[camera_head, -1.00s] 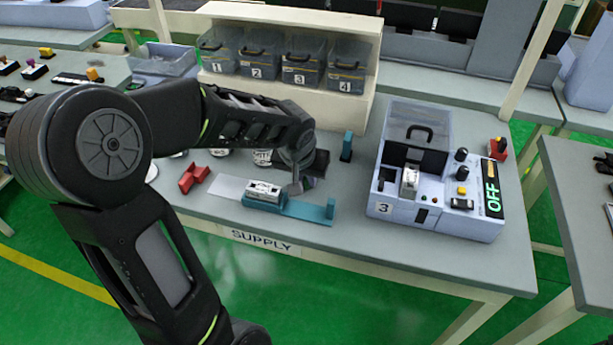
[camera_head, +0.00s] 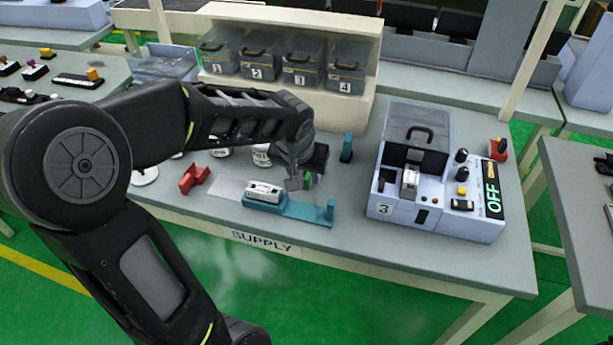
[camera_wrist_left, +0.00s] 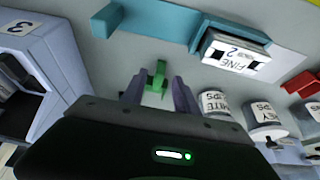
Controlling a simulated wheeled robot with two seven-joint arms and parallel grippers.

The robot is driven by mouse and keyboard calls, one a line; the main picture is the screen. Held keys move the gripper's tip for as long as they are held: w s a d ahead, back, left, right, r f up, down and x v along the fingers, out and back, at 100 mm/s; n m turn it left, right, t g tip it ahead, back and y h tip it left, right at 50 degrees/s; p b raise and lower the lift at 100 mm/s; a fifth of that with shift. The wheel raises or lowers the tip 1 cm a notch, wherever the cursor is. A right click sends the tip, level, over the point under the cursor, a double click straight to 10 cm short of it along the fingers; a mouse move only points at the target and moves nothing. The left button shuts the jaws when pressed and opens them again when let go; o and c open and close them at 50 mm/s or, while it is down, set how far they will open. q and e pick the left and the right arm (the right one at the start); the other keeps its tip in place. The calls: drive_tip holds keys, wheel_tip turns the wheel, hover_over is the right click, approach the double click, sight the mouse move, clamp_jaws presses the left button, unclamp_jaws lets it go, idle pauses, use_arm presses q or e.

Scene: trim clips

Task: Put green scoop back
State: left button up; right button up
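A small green scoop (camera_wrist_left: 156,80) shows in the left wrist view between the two spread fingers of my left gripper (camera_wrist_left: 158,90). A gap shows beside it, so the fingers do not look closed on it. In the head view only a small green patch of the scoop (camera_head: 317,179) shows, just right of the fingertips. My left gripper (camera_head: 299,181) points down close over the supply table, behind the teal fixture (camera_head: 308,210). I cannot tell whether the scoop touches the table. My right gripper is out of view.
The teal fixture carries a white labelled block (camera_head: 264,189). Labelled white cups (camera_wrist_left: 264,115) and a red holder (camera_head: 194,178) stand to the left in the head view. A teal upright piece (camera_head: 347,147) and the machine marked 3 (camera_head: 430,215) are to the right. Numbered bins (camera_head: 301,67) stand behind.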

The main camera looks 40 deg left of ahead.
use_arm(q)
drive_tip(key=v, duration=0.9)
drive_tip(key=shift+f, duration=0.1)
